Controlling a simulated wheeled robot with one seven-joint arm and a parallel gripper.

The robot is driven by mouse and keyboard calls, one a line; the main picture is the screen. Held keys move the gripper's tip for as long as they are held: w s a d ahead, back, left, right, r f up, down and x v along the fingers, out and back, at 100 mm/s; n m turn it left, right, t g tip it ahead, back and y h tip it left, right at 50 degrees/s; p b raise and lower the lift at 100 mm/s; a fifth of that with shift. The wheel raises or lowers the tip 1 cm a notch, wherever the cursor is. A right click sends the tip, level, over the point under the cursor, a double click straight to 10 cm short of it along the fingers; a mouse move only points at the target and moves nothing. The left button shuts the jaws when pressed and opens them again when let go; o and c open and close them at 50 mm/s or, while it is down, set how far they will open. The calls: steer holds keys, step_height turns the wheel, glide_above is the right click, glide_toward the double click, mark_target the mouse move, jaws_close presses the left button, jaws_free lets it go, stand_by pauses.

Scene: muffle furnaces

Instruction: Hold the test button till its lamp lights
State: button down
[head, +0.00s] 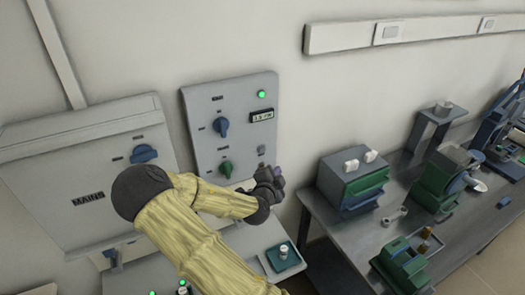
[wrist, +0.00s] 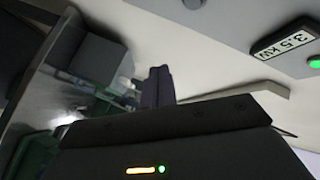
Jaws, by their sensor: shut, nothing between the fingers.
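A grey wall panel (head: 205,110) carries a blue knob (head: 221,126), a green knob (head: 225,168), a display reading 3.5 kW (head: 262,116) and a lit green lamp (head: 262,94). A small grey square part (head: 261,150) at its lower right may be the test button; I cannot read a label. The display (wrist: 285,42) and a green lamp (wrist: 314,62) show at the right of the wrist view. My gripper (head: 277,172) is shut and empty, just below and right of that grey part. Its closed fingers (wrist: 157,84) point away from the wrist camera. I see no clear contact.
A larger grey box marked MAINS (head: 60,165) with a blue knob (head: 144,153) is at left. A shelf below holds a teal tray (head: 284,258). At right, a bench (head: 350,232) holds green and grey equipment (head: 352,180). Bare wall lies right of the panel.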

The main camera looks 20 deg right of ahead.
mark_target(262, 150)
steer(key=shift+w+a, duration=0.15)
steer(key=shift+w, duration=4.15)
steer(key=shift+f, duration=0.1)
steer(key=shift+w+b, duration=0.4)
steer(key=shift+b, duration=0.1)
steer(key=shift+w+b, duration=0.35)
steer(key=shift+w, duration=0.1)
steer(key=shift+s, duration=0.1)
steer(key=shift+s+b, duration=0.3)
steer(key=shift+s, duration=0.5)
